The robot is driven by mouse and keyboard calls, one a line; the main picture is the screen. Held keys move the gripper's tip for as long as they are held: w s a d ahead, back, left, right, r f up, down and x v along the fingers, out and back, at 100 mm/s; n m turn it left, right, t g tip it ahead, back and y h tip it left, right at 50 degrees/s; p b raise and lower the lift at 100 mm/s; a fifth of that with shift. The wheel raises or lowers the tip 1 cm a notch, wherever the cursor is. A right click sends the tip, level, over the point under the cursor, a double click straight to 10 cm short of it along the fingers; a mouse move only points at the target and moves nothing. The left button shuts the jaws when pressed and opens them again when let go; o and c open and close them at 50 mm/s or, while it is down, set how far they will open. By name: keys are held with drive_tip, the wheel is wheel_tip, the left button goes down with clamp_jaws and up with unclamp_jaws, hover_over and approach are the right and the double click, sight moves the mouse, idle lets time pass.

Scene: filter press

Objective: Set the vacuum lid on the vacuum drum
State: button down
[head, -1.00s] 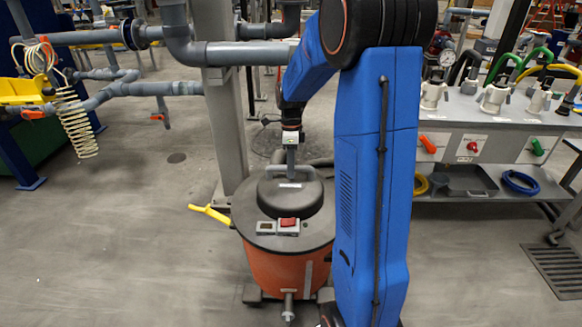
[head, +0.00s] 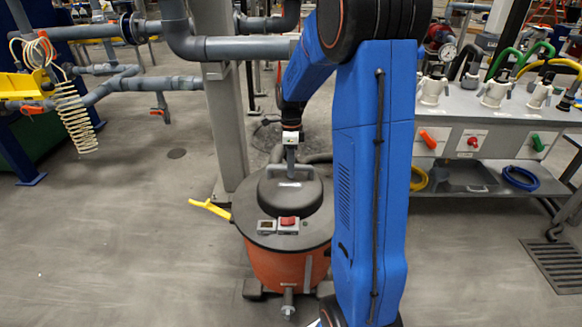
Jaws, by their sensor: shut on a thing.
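The vacuum lid (head: 266,229) is a dark grey disc with a raised dome, a handle on top and a small box with a red switch on its near side. It lies level at the top of the orange vacuum drum (head: 272,267). No clear gap shows between lid and drum rim from this side. My gripper (head: 290,168) points down from above and is shut on the lid's handle. The fingertips are small here, and my blue arm hides the right side of the drum.
A yellow lever (head: 210,209) sticks out left of the drum. A grey post (head: 228,130) and grey pipes (head: 238,48) stand behind it. A bench with valves (head: 480,130) is at the right. The floor at the left is open.

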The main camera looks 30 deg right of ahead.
drive_tip(key=c, duration=1.5)
unclamp_jaws()
drive_tip(key=shift+c, duration=0.2)
wheel_tip(320, 180, up, 17)
drive_tip(key=w+d, duration=0.1)
drive_tip(key=w, duration=0.1)
drive_tip(key=shift+r, duration=0.15)
drive_tip(key=shift+s, duration=0.15)
drive_tip(key=s+a+r+n+t+h, duration=0.1)
drive_tip(key=s+a+n+t, duration=0.1)
drive_tip(key=s+a+n, duration=0.5)
drive_tip(key=s+a+r+n+t, duration=0.15)
drive_tip(key=s+a+n, duration=0.35)
drive_tip(key=s, duration=0.5)
drive_tip(key=s+a+f+n+t, duration=0.1)
drive_tip(key=s+a+f+n, duration=0.1)
drive_tip(key=s+n, duration=0.4)
drive_tip(key=s+a+f+n+t, duration=0.1)
drive_tip(key=s+a+f+n, duration=0.1)
drive_tip(key=s+f+n, duration=0.2)
drive_tip(key=shift+s+n, duration=1.4)
drive_tip(key=shift+s, duration=0.6)
